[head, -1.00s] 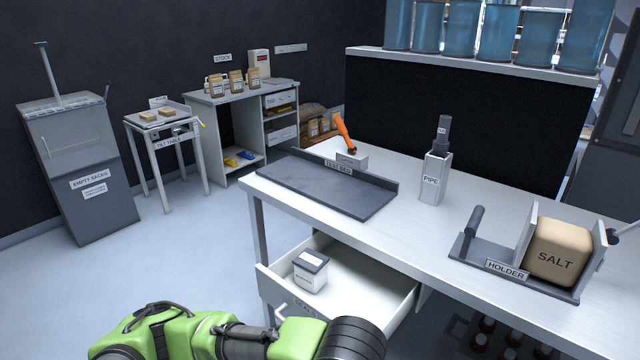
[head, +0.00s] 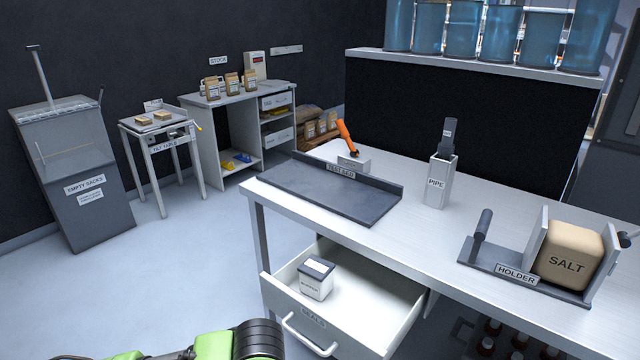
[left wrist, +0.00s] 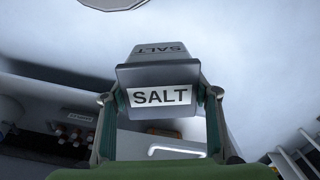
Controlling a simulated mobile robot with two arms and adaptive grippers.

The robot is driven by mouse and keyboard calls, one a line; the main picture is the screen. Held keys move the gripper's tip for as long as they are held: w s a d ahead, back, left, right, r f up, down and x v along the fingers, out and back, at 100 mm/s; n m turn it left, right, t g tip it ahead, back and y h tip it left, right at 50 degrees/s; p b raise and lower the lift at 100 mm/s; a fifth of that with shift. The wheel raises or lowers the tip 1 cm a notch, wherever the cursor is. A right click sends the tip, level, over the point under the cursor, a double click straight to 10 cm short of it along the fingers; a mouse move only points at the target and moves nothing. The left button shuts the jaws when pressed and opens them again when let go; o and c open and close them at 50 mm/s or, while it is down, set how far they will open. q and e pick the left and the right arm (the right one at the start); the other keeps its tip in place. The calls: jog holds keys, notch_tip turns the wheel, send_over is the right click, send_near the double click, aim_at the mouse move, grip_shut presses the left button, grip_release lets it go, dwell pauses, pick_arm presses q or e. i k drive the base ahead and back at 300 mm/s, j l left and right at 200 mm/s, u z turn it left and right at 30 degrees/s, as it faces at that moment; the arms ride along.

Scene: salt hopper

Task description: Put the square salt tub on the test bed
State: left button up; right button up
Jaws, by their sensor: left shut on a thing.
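In the left wrist view my left gripper (left wrist: 160,98) is shut on the square salt tub (left wrist: 161,76), a grey tub with a white SALT label, one finger on each side of it. In the head view only part of my left arm shows at the bottom, and the gripper and tub are out of frame. The test bed (head: 335,192), a dark flat slab with a raised back edge and a label, lies bare on the left end of the workbench. My right gripper is in neither view.
An open drawer (head: 385,292) below the test bed holds a small white box with a dark lid (head: 316,280).

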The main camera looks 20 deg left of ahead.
aim_at(324, 185)
jog(key=i+j+z, duration=0.2)
jog(key=j, duration=0.5)
jog(key=i+j+z, duration=0.1)
jog(key=j+z, duration=0.15)
jog(key=j, duration=0.5)
jog(key=j+z, duration=0.2)
jog(key=j, duration=0.55)
